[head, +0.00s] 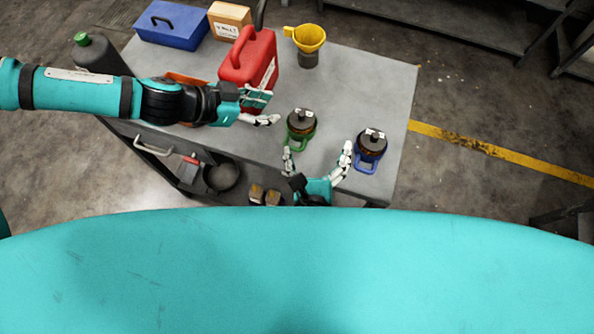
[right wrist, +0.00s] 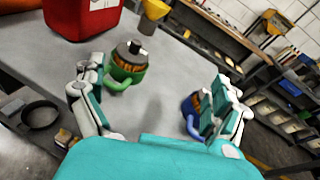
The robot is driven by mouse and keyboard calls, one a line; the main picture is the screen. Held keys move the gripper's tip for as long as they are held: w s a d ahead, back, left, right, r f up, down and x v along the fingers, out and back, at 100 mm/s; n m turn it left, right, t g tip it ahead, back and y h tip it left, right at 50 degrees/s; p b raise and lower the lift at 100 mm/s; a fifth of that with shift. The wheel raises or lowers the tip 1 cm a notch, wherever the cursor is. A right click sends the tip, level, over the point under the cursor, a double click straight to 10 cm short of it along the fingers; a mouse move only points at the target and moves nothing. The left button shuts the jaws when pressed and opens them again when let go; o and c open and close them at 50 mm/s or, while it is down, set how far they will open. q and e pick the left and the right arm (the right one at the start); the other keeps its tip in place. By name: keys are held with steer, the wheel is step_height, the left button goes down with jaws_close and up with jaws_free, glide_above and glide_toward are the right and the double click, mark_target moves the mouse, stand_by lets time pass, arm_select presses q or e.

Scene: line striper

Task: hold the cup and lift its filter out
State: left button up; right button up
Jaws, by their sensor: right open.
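Two cups, each with a dark round filter on top, stand on the grey workbench (head: 345,90). The green cup (head: 300,140) has its filter (head: 301,119) seated in it; the blue cup (head: 367,163) to its right has its filter (head: 373,139). My left gripper (head: 276,108) is open and empty, to the left of the green cup. My right gripper (head: 317,158) is open on the near side, its fingers spread, between the two cups and touching neither visibly. The right wrist view shows the green cup (right wrist: 118,75) clearly; a finger partly hides the blue cup (right wrist: 190,112).
A red canister (head: 240,65), a blue toolbox (head: 170,27), a cardboard box (head: 229,20) and a yellow funnel (head: 309,38) stand towards the back. The bench's right side is clear.

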mark_target(301, 132)
steer(key=s+a+f+m+g, duration=0.1)
steer(key=s+a+m+g, duration=0.1)
steer(key=s+a, duration=0.2)
steer(key=shift+y, duration=0.3)
steer(key=x, duration=1.7)
steer(key=shift+w+a+f, duration=0.1)
steer(key=shift+f, duration=0.05)
